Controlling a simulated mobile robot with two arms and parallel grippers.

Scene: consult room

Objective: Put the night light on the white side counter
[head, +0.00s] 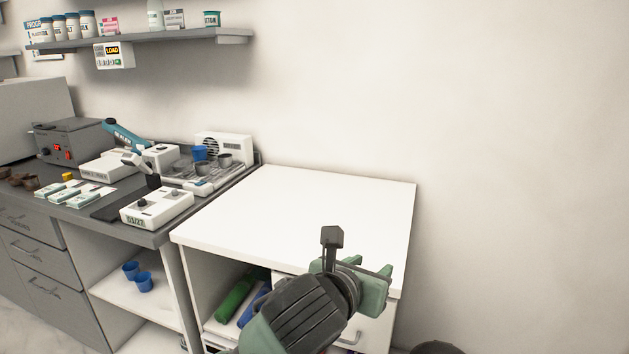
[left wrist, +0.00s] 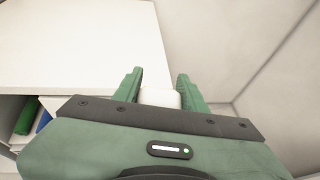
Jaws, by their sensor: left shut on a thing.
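The white side counter (head: 300,205) stands in the middle of the head view, with a bare top. It also fills the upper left of the left wrist view (left wrist: 70,40). My left gripper (head: 383,280) is at the counter's front right corner in the head view. In the left wrist view, its green fingers (left wrist: 160,84) are shut on a small white thing, which I take to be the night light (left wrist: 160,97). Only part of it shows, and the head view hides it. The fingers appear just off the counter's edge. My right gripper is not in view.
A grey counter (head: 150,238) at the left holds devices, small boxes and cups. A shelf (head: 190,36) with bottles hangs above it. Blue cups (head: 144,282) sit below. A green roll (head: 236,297) lies under the white counter. The wall right of the white counter is bare.

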